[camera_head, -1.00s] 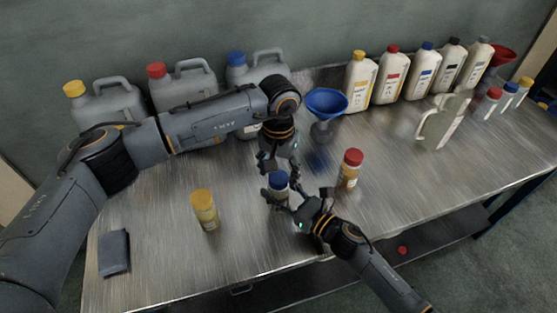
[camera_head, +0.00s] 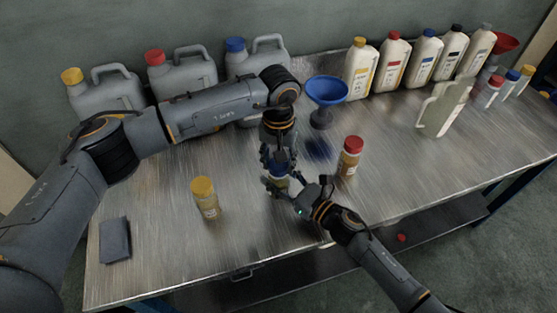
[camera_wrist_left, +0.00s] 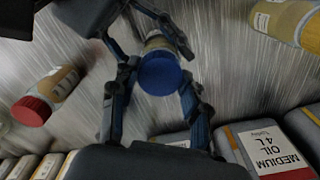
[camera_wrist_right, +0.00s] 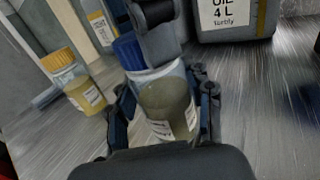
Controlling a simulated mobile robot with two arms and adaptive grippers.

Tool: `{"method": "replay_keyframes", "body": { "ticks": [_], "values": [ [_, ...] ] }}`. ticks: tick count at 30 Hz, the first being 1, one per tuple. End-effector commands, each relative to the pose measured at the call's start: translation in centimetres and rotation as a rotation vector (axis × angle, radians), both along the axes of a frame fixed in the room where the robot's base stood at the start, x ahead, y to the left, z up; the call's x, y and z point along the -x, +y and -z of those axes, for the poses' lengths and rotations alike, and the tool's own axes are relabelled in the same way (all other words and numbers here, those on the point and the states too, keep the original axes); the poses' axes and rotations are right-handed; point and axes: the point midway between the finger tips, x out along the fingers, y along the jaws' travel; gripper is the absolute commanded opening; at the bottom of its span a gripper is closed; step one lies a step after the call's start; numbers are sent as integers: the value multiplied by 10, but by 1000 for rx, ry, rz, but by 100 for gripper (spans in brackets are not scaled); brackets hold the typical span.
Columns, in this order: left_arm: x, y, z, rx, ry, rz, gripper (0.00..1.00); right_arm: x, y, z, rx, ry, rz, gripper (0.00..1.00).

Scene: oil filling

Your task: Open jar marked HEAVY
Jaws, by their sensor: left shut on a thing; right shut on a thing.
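A jar with a blue lid and murky contents (camera_head: 278,186) stands upright on the metal table between my grippers. My left gripper (camera_head: 277,166) comes from above and is shut on its blue lid, with fingers on both sides of the lid (camera_wrist_left: 160,75) in the left wrist view. My right gripper (camera_head: 287,192) is shut around the jar body (camera_wrist_right: 168,108) from the side. The jar's label is too blurred to read. A yellow-lidded jar (camera_head: 205,200) stands to the left and a red-lidded jar (camera_head: 350,158) to the right.
A blue funnel (camera_head: 326,92) stands behind the grippers. Grey canisters (camera_head: 186,88) line the back left, and several white bottles (camera_head: 391,70) the back right. A translucent jug (camera_head: 442,110) is at right. A dark folded cloth (camera_head: 115,240) lies front left. The front middle table is clear.

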Motion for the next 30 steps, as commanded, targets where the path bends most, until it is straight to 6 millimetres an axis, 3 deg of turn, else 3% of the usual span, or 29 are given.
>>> {"method": "replay_keyframes", "body": {
  "ticks": [30],
  "values": [
    [0,0,-1,-2,0,-2317,8,0,0,0,0,0,0,0]
  ]
}}
